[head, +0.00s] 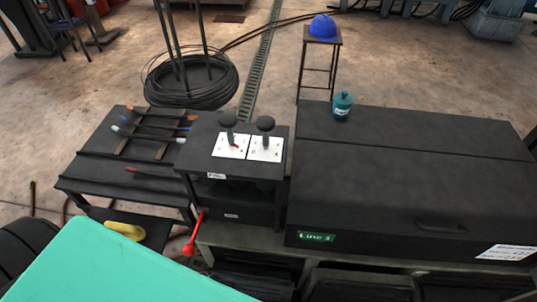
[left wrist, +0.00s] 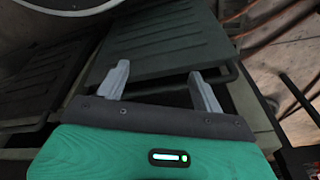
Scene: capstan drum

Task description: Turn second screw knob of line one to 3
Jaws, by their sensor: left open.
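Two dark screw knobs stand upright side by side on white dial plates on a small dark stand in the middle of the head view. The left knob (head: 228,120) is on the left plate (head: 226,152) and the right knob (head: 265,124) is on the right plate (head: 266,156). The dial marks are too small to read. My left gripper (left wrist: 160,80) shows only in the left wrist view, with its two grey fingers wide apart and nothing between them. No knob shows in that view. My right gripper is not in view.
A long dark cabinet (head: 400,170) right of the stand carries a teal bottle (head: 342,104) and a green label (head: 316,237) seeming to read "Line 3". A red-handled lever (head: 191,244) hangs at the stand's front. A table with several tools (head: 150,138) is left.

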